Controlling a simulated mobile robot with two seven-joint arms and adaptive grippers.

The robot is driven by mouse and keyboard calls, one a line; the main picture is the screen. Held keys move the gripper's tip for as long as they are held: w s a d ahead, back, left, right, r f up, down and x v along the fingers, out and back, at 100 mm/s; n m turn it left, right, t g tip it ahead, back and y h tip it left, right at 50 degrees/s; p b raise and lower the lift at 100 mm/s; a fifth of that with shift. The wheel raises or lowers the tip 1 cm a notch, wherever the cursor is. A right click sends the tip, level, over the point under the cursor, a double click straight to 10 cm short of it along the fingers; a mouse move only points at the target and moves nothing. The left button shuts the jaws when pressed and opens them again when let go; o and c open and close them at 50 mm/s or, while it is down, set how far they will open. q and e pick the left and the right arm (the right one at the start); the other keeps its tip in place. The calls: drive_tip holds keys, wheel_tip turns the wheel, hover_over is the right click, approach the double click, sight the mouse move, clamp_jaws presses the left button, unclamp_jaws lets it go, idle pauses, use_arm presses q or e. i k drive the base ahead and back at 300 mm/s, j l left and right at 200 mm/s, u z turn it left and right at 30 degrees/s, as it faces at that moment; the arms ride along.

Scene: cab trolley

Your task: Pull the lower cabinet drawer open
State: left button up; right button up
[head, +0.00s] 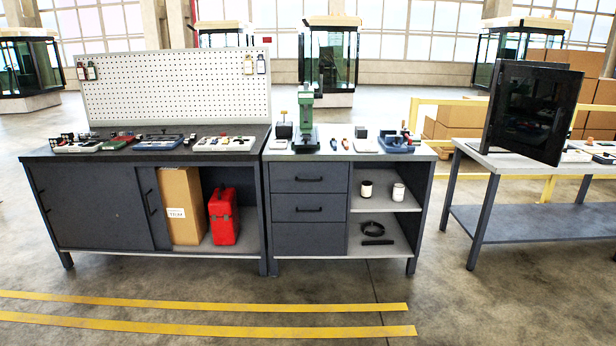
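A dark grey cabinet (281,240) stands at the middle of the head view. Its left side has an upper drawer front (290,172) and a lower drawer front (289,202), each with a dark horizontal bar handle. The lower handle (308,210) is in plain sight. Both fronts look flush and shut.
Open shelves (385,205) right of the drawers hold two cans and a dark coil. A longer sliding-door bench (95,205) adjoins on the left, with a cardboard box and a red case inside. A table (475,222) stands right. The floor in front is clear, with yellow stripes.

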sight(286, 207)
drive_tip(key=i, duration=1.65)
drive_tip(key=i+z, duration=0.15)
drive_tip(key=i, duration=0.6)
drive_tip(key=i+j+z, duration=0.15)
drive_tip(key=i, duration=0.65)
drive_tip(key=i+j+z, duration=0.1)
drive_tip(key=z, duration=0.15)
